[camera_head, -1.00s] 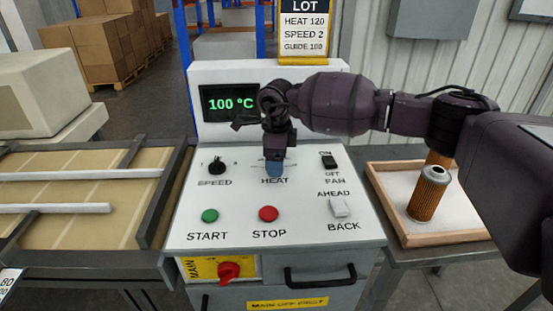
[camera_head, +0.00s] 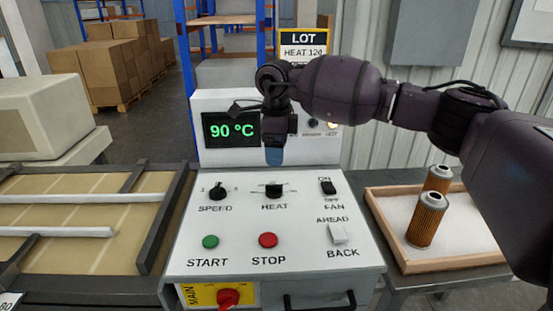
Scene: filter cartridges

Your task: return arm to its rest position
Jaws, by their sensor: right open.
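My right gripper (camera_head: 274,155) shows in the head view, its arm (camera_head: 350,95) coming in from the right. It hangs above the sloped white control panel (camera_head: 238,239), fingers pointing down, clear of the HEAT knob (camera_head: 273,190). It is open, and nothing shows between its fingers. The green display (camera_head: 232,130) behind it reads 90 °C. The lot card (camera_head: 304,45) reads HEAT 120, and its lower lines are hidden behind my arm. My left gripper is not in view.
Two filter cartridges (camera_head: 426,220) stand in a wooden tray (camera_head: 455,262) at the right. The SPEED knob (camera_head: 217,191), the START (camera_head: 210,241) and STOP (camera_head: 268,240) buttons and two switches are on the panel. A conveyor (camera_head: 75,225) lies at the left.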

